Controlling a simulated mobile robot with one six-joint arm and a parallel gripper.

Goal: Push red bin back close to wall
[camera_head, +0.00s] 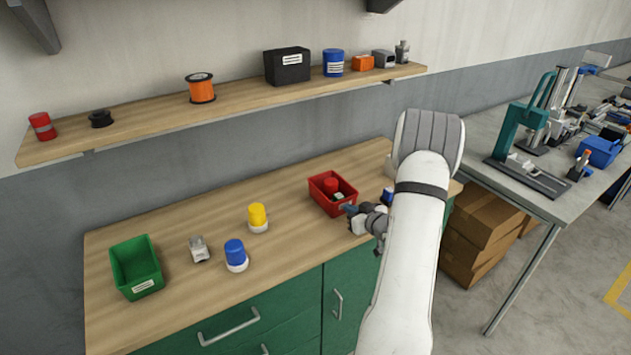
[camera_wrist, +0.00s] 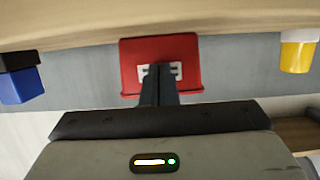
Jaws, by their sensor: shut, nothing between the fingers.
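The red bin (camera_head: 322,203) stands upright on the wooden counter, with a gap between it and the grey wall (camera_head: 230,150). A red object (camera_head: 330,184) and a small pale item lie inside it. My gripper (camera_head: 349,209) is shut and empty at the bin's front right side, low over the counter. In the wrist view, which looks upside down, the red bin (camera_wrist: 132,62) is straight ahead. The shut fingers (camera_wrist: 160,70) overlap its white label (camera_wrist: 176,70); I cannot tell whether they touch it.
A green bin (camera_head: 136,268), grey part (camera_head: 199,249), blue-topped jar (camera_head: 235,254) and yellow-topped jar (camera_head: 257,217) stand left on the counter. A blue item (camera_head: 388,195) is partly hidden behind my arm. A loaded shelf (camera_head: 250,97) hangs above. Counter behind the red bin looks clear.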

